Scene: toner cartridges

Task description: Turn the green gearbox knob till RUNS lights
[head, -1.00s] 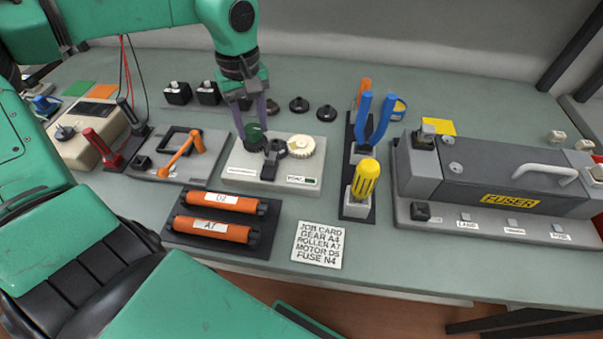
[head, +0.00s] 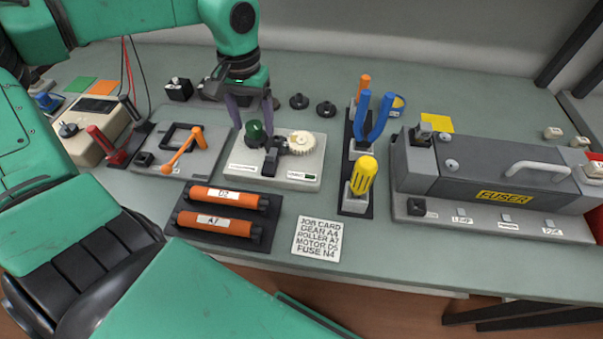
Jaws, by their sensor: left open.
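The green knob (head: 255,133) stands upright on the light gearbox base (head: 243,170), left of a cream gear (head: 302,143) and a black part (head: 272,155). My left gripper (head: 253,119) points down over the knob, its two grey-purple fingers apart. The fingers reach down to about the knob's top, one on each side in the picture; I cannot tell whether they touch it. A small dark green window (head: 311,177) sits at the base's front right, beside a label too small to read; it does not look lit. My right gripper is not in view.
An orange-handled crank unit (head: 184,150) is left of the gearbox. Orange rollers (head: 215,224) and a job card (head: 316,237) lie in front. Screwdrivers and blue-handled pliers (head: 372,120) stand to the right, then the grey fuser (head: 500,180). Black knobs lie behind.

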